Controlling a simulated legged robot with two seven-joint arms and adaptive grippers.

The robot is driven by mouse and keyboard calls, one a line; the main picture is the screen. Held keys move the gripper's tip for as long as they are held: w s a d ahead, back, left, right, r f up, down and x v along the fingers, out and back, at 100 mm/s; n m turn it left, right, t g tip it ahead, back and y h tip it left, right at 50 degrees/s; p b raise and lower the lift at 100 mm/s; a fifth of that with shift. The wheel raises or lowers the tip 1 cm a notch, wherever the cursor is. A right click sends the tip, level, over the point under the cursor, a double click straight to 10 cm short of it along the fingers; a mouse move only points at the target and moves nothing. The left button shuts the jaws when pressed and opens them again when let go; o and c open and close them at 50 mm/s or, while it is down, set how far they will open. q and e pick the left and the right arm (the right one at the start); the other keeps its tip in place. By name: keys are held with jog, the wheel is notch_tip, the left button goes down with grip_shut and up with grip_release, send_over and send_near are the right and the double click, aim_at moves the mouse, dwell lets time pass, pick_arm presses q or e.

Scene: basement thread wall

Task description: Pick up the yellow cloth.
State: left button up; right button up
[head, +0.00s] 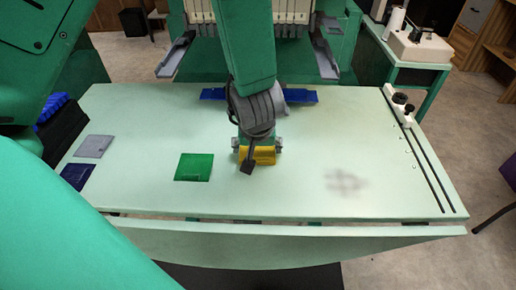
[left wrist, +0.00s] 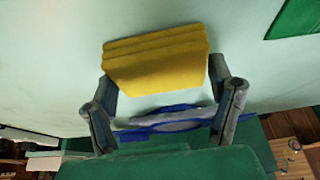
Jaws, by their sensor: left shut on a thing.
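The yellow cloth (head: 264,156) is a small folded stack near the middle of the pale green table (head: 330,145). My left gripper (head: 257,148) reaches down over it and hides part of it in the head view. In the left wrist view, the cloth (left wrist: 157,62) shows its layered folds between the two fingers of my left gripper (left wrist: 162,80). The fingers are shut on its sides. I cannot tell whether the cloth touches the table or is held just above it. My right gripper is not in view.
A green cloth (head: 194,167) lies left of the yellow one. A grey cloth (head: 94,146) and a dark blue cloth (head: 77,177) lie at the far left. A blue item (head: 301,96) lies behind my gripper. A slotted rail with knobs (head: 400,98) edges the right side. The table's right half is clear.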

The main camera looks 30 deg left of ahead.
aim_at(256, 148)
pick_arm(q)
notch_tip(256, 148, up, 9)
jog(key=p, duration=0.5)
jog(key=shift+a+f+p, duration=0.15)
jog(key=shift+p, duration=0.15)
jog(key=shift+r+p, duration=0.4)
jog(key=shift+r, duration=0.3)
jog(key=o, duration=0.5)
jog(key=c, duration=0.5)
jog(key=shift+f, duration=0.1)
